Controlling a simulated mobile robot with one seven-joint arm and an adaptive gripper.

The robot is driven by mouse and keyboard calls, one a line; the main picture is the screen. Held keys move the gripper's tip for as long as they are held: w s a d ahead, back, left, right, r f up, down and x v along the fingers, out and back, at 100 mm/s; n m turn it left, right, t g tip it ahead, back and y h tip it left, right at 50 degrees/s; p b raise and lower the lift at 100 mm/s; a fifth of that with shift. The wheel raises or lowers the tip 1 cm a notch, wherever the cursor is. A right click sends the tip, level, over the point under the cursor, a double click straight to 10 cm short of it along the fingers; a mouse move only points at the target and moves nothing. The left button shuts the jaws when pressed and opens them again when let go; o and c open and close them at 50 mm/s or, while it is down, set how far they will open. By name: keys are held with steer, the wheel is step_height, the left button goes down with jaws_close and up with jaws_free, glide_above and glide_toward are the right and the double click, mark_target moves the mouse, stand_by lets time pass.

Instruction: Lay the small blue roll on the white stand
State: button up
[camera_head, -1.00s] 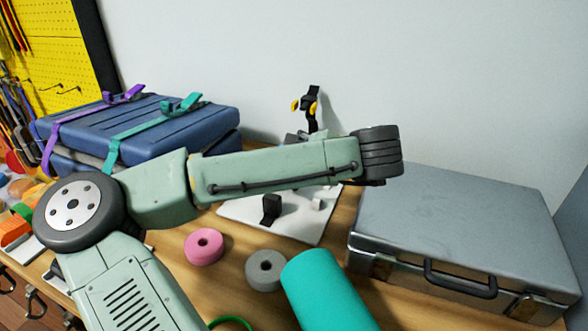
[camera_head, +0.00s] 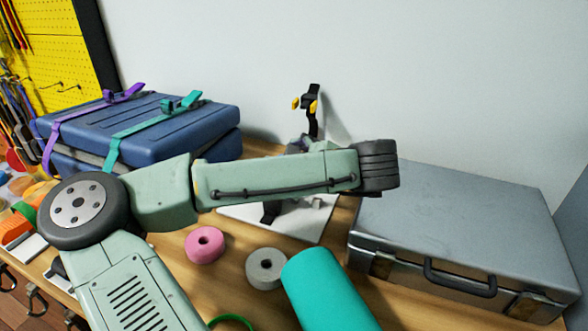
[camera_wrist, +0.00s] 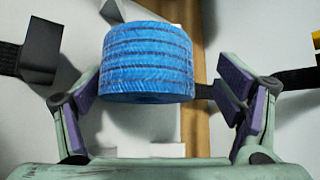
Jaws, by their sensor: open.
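The small blue roll (camera_wrist: 148,58), ribbed with darker bands, shows in the wrist view between and just beyond the fingers of my gripper (camera_wrist: 165,100). In the head view a white board (camera_head: 300,228), possibly the white stand, lies partly behind my arm.
A grey metal case (camera_head: 460,235) stands at the right. A teal cylinder (camera_head: 325,290), a grey roll (camera_head: 266,285) and a pink roll (camera_head: 190,246) lie in front. A strapped blue case (camera_head: 180,120) is at back left. A black and yellow upright fitting (camera_head: 312,110) stands behind my arm.

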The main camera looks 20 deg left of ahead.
steer(key=shift+r, duration=0.1)
steer(key=b+v, duration=0.1)
steer(key=v, duration=1.1)
steer(key=shift+b, duration=0.4)
